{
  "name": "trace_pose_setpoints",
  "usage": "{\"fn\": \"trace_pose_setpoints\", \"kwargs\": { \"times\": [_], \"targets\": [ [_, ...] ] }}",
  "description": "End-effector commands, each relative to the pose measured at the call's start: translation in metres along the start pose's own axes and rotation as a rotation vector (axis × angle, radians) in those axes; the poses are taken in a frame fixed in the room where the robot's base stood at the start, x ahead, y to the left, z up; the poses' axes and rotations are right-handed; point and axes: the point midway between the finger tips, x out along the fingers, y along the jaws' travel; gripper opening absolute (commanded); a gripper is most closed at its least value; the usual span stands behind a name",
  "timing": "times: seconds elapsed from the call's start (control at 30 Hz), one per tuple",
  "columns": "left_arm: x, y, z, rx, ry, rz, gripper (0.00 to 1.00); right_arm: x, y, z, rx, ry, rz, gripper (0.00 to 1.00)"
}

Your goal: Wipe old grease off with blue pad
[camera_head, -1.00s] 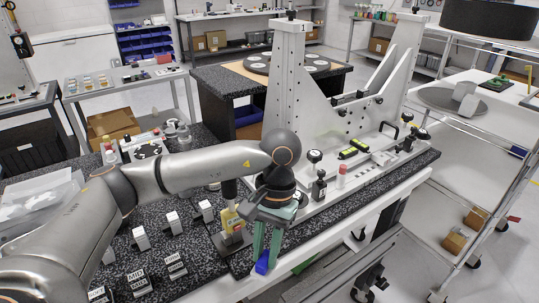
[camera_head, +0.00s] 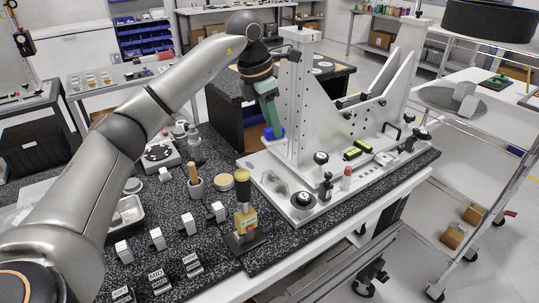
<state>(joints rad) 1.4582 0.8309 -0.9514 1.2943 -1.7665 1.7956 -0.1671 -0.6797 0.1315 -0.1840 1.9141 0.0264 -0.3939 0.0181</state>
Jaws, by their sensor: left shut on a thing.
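My left gripper (camera_head: 268,108), with green fingers, is shut on the blue pad (camera_head: 273,132). It holds the pad at the left side of the fixture's tall upright post (camera_head: 299,110), above the back left part of the light grey base plate (camera_head: 256,161). I cannot tell whether the pad touches the fixture. A darker grey irregular patch (camera_head: 278,187) shows on the left end of the base plate, in front of the pad; it may be the old grease. My right gripper is not in view.
A black knob (camera_head: 303,199), a dark bottle (camera_head: 326,187) and a red-capped item (camera_head: 346,178) stand along the base plate's front.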

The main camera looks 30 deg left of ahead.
Motion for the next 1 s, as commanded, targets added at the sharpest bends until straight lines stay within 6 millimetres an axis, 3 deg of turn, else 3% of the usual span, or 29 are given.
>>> {"fn": "trace_pose_setpoints", "kwargs": {
  "times": [0.1, 0.33, 0.67, 1.0],
  "targets": [
    [0.039, 0.011, -0.013, -0.134, 0.005, 0.033, 0.0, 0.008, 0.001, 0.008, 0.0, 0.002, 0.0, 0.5],
    [0.091, 0.013, -0.028, -0.166, 0.0, 0.042, 0.0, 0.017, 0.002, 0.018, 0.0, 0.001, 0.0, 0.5],
    [0.113, 0.012, -0.034, -0.165, -0.003, 0.043, 0.0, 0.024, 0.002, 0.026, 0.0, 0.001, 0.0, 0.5],
    [0.146, 0.011, -0.043, -0.164, -0.003, 0.043, 0.0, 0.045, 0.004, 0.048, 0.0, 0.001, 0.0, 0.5]
  ]
}}
